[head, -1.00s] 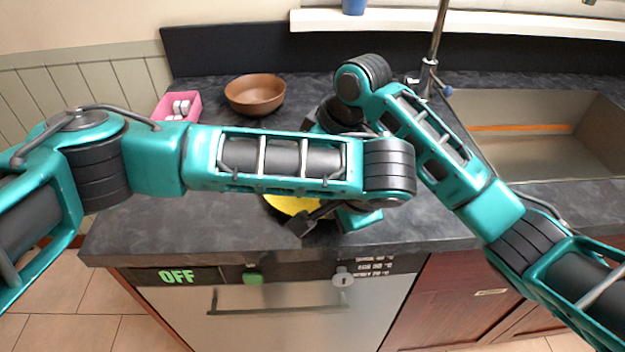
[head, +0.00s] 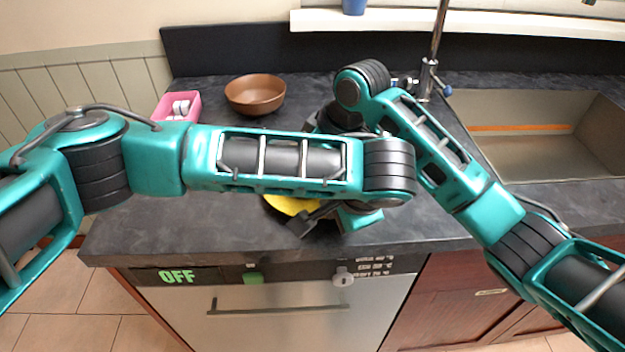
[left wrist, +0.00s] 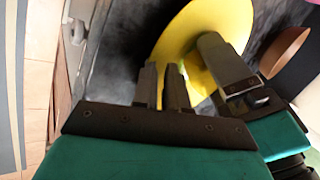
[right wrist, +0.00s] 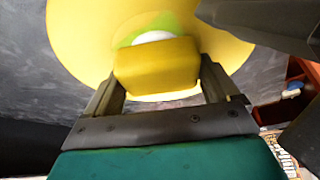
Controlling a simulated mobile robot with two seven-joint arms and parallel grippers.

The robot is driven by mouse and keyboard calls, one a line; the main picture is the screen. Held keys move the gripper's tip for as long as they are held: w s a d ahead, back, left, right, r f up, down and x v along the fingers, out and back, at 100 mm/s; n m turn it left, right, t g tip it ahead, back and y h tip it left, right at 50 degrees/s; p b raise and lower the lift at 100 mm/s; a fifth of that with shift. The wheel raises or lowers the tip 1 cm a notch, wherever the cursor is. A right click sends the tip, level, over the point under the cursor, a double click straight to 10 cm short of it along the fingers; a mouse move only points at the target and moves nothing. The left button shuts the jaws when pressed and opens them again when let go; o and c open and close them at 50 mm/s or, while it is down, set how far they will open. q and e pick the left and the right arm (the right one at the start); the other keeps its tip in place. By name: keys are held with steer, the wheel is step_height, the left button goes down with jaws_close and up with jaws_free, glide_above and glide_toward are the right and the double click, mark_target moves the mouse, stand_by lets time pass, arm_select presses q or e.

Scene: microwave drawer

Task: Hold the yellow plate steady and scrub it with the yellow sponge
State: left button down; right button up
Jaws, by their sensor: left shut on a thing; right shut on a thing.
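The yellow plate (head: 291,204) lies near the counter's front edge, mostly hidden behind my left arm in the head view. It shows better in the left wrist view (left wrist: 205,35) and the right wrist view (right wrist: 85,35). My left gripper (left wrist: 164,75) is shut on the plate's near rim; its dark fingers (head: 300,224) show beside the plate in the head view. My right gripper (right wrist: 160,88) is shut on the yellow sponge (right wrist: 157,66), over the plate. Whether the sponge touches the plate is unclear. A green and white patch (right wrist: 152,34) shows just beyond the sponge.
A brown bowl (head: 255,94) and a pink holder (head: 177,106) with white items stand at the counter's back left. A sink (head: 545,140) with a faucet (head: 430,75) is at right. The dark counter (head: 180,220) is clear at front left.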

steer(key=shift+f, duration=0.25)
steer(key=shift+w+d, duration=0.3)
steer(key=shift+w, duration=0.15)
steer(key=o, duration=0.7)
steer(key=shift+d, duration=0.1)
steer(key=shift+r, duration=0.25)
steer(key=shift+r, duration=0.35)
